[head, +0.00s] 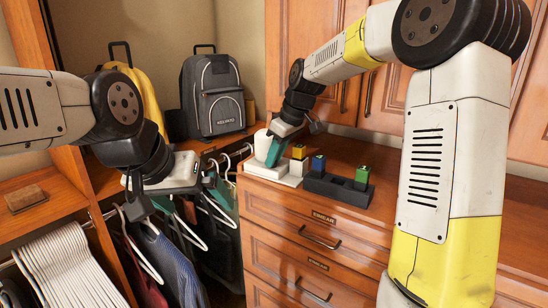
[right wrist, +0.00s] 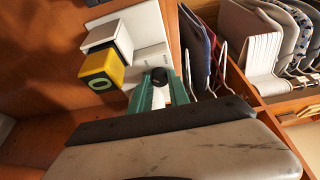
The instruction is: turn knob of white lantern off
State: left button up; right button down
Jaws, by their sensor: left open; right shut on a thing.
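The white lantern (head: 272,175) stands at the left end of the dresser top, a pale block partly hidden by my right gripper. In the right wrist view its white body (right wrist: 150,58) is beside the fingers. My right gripper (head: 273,152) reaches down to it. Its green fingers (right wrist: 160,92) are shut on a small part with a round black end, apparently the knob (right wrist: 158,75), with white showing below it. The knob's setting cannot be told. My left gripper (head: 188,202) is open and empty, pointing down above the hanging clothes.
A white-and-yellow block (head: 299,153) stands next to the lantern. A black holder (head: 338,190) with a blue-topped and a green-topped block is to its right. A grey backpack (head: 212,95) and yellow bag stand behind. Clothes on hangers (head: 165,260) fill the lower left.

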jog(key=n, duration=0.2)
jog(key=n+g, duration=0.1)
jog(key=n, duration=0.1)
jog(key=shift+w+d+n+g+y, duration=0.1)
jog(key=shift+w+n+g+y, duration=0.05)
jog(key=shift+n+g+y, duration=0.15)
jog(key=shift+w+n+g, duration=0.1)
jog(key=shift+n+g, duration=0.5)
jog(key=shift+n, duration=0.9)
jog(key=c, duration=1.2)
grip_release()
jog(key=shift+c, duration=0.2)
